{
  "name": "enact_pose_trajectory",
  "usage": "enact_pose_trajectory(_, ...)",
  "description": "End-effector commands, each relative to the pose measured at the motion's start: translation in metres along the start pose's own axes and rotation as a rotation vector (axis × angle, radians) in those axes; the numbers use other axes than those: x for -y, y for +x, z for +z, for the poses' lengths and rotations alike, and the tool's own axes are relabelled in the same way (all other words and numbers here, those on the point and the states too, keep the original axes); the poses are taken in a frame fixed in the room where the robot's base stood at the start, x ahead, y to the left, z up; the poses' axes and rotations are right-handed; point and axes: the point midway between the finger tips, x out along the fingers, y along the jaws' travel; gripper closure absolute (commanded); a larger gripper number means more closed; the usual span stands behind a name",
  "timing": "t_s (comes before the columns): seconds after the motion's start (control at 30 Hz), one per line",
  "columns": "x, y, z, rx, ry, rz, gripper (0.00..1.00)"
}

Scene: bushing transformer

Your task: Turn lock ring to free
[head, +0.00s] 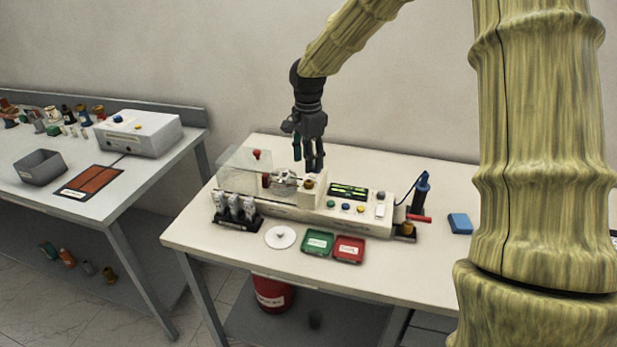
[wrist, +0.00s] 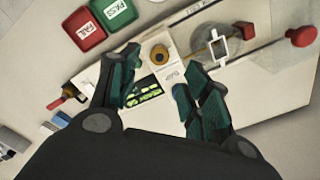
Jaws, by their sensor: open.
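A brass-coloured ring with a dark centre (head: 309,184) sits on top of a cream block on the test bench unit (head: 285,213); it looks to be the lock ring. In the wrist view the same ring (wrist: 159,56) lies ahead, between the lines of my two fingers. My gripper (head: 309,162) is open and points down, above the ring and apart from it. In the wrist view my gripper (wrist: 163,82) has its green-padded fingers spread with nothing between them. Any lock marks on the ring are too small to read.
Green (head: 317,242) and red (head: 349,249) trays and a white disc (head: 280,237) lie in front. A blue-handled tool (head: 422,190) stands at right.

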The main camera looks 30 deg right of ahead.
Motion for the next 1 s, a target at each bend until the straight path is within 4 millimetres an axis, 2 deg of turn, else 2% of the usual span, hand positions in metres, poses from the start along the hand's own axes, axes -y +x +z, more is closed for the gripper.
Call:
enact_pose_trajectory(0.3,-0.002,0.048,-0.002,0.002,0.003,0.001,0.52)
enact_pose_trajectory(0.5,-0.002,0.065,-0.003,0.001,0.005,0.000,0.52)
enact_pose_trajectory(0.93,-0.002,0.072,-0.003,0.000,0.005,-0.001,0.52)
enact_pose_trajectory(1.0,-0.002,0.072,-0.004,0.000,0.005,-0.001,0.63)
